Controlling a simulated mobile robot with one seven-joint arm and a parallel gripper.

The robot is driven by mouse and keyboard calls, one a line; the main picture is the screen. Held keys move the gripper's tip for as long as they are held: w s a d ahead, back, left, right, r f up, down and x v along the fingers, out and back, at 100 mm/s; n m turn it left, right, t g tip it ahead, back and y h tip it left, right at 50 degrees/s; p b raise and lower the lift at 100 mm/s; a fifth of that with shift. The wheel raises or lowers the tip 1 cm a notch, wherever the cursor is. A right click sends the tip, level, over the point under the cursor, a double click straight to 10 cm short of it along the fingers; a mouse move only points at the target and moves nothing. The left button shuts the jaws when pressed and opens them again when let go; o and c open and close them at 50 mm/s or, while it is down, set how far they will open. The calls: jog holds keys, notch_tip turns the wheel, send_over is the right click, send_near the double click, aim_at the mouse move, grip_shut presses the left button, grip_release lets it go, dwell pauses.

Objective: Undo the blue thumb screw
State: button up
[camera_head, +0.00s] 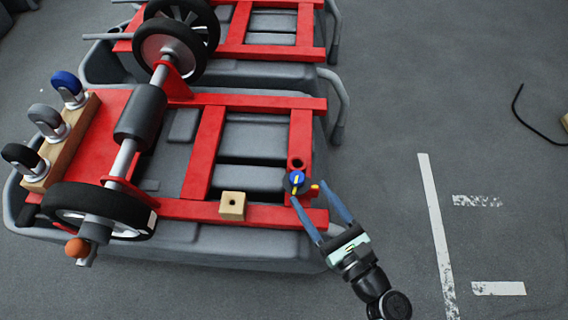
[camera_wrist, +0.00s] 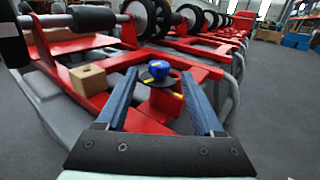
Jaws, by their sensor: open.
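The blue thumb screw (camera_head: 297,178) sits on a dark round base at the right end of the red frame, with a yellow mark on it. In the wrist view the blue thumb screw (camera_wrist: 158,69) stands upright above a red block, between and beyond my fingers. My gripper (camera_head: 322,197) is open, its two blue fingers reaching up-left toward the screw from the frame's lower right corner. In the wrist view my gripper (camera_wrist: 164,92) shows its fingers spread wide on either side of the screw, with nothing held between them.
A wooden block with a hole (camera_head: 232,206) sits on the red frame (camera_head: 180,209) left of the screw. Wheels and an axle lie between. Open floor (camera_head: 400,120) is to the right.

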jog(key=b+x, duration=0.2)
jog(key=x, duration=0.7)
jog(key=shift+w+a, duration=0.15)
jog(key=shift+a, duration=0.05)
grip_shut()
